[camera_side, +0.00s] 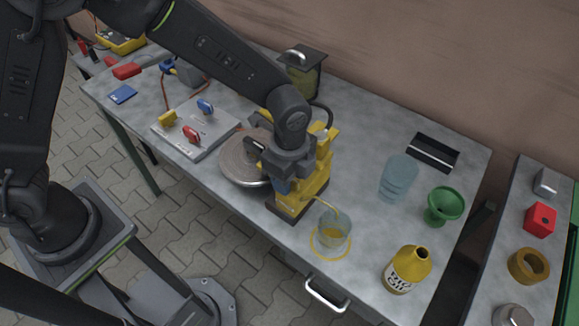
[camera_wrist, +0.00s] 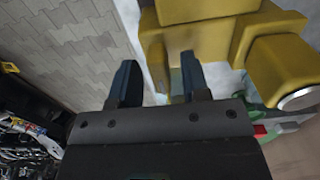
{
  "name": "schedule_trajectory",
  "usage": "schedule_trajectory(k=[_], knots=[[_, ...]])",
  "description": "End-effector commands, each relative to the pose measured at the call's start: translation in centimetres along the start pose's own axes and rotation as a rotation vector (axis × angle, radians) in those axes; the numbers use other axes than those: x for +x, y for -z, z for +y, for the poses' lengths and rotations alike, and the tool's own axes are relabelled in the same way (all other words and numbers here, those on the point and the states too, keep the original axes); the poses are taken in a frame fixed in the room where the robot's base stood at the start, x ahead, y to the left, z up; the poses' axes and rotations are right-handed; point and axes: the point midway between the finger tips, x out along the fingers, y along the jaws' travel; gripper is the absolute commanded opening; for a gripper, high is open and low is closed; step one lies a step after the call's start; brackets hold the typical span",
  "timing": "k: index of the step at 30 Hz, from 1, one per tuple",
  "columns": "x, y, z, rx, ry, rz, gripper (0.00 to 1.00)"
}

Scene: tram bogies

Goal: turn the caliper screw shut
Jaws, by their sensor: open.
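The yellow caliper (camera_side: 318,178) stands on the grey bench beside a round metal disc (camera_side: 238,165). My gripper (camera_side: 281,184) is close against the caliper's left side in the side view and covers part of it. In the wrist view the two dark fingers of my gripper (camera_wrist: 158,82) are apart, with the yellow caliper body (camera_wrist: 205,42) just beyond them. I see nothing clearly held between them. I cannot make out the caliper screw in either view. A thin yellowish tube (camera_side: 325,203) runs from the caliper's lower right towards a glass jar (camera_side: 334,232).
The jar stands on a yellow ring at the front edge. A yellow bottle (camera_side: 407,270), green funnel (camera_side: 443,205), clear bluish cup (camera_side: 398,177) and black tray (camera_side: 433,152) stand to the right. A metal plate with coloured handles (camera_side: 196,133) lies left. A lidded container (camera_side: 303,76) stands behind.

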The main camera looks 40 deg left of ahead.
Motion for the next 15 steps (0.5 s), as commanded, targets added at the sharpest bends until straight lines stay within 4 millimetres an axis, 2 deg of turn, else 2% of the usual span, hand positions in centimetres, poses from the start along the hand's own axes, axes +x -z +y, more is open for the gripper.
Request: schedule_trajectory(k=[5, 15], knots=[[-1.9, 0.1, -0.1, 0.000, 0.005, 0.003, 0.43], [-9.4, 0.1, -0.1, 0.000, 0.007, 0.003, 0.43]])
